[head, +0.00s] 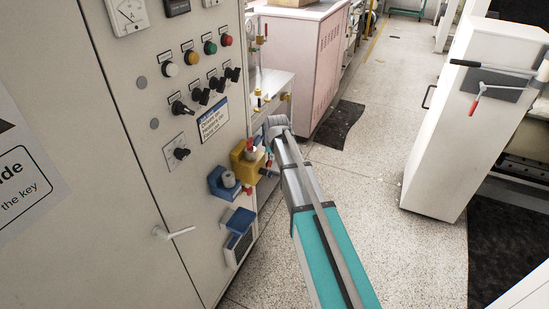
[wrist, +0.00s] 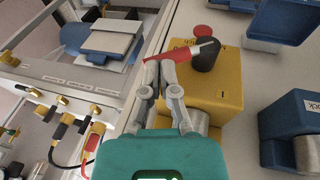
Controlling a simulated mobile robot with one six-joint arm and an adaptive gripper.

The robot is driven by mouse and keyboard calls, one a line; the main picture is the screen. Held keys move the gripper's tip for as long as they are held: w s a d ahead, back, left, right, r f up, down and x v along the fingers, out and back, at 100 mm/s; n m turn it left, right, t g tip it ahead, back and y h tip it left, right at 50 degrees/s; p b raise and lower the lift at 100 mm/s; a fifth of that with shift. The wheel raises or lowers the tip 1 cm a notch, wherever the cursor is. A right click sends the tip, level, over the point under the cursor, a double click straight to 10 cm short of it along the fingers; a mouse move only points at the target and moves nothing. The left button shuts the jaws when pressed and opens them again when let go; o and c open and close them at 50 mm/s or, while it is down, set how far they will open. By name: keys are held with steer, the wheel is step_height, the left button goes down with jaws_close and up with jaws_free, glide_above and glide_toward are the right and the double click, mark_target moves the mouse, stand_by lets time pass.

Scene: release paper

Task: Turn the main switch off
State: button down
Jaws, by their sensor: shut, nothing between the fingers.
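The likely main switch is a yellow box (wrist: 222,83) with a black round knob (wrist: 206,58). The box (head: 243,172) is mounted on the grey cabinet's edge in the head view. My gripper (wrist: 159,63) is shut and empty, its fingertips right beside the lever's left red end. I cannot tell whether they touch it. The gripper partly covers the yellow box. Part of the box's lettering is hidden.
A blue lock-like block (head: 222,183) sits left of the yellow box, and another blue-topped unit (head: 239,222) is below. Knobs and coloured lamps (head: 191,57) are higher on the cabinet (head: 125,215). A pink cabinet (head: 310,70) stands behind. The speckled floor (head: 375,120) is open to the right.

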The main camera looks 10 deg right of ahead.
steer(key=shift+b+x, duration=0.65)
steer(key=shift+x, duration=0.35)
steer(key=shift+a, duration=0.15)
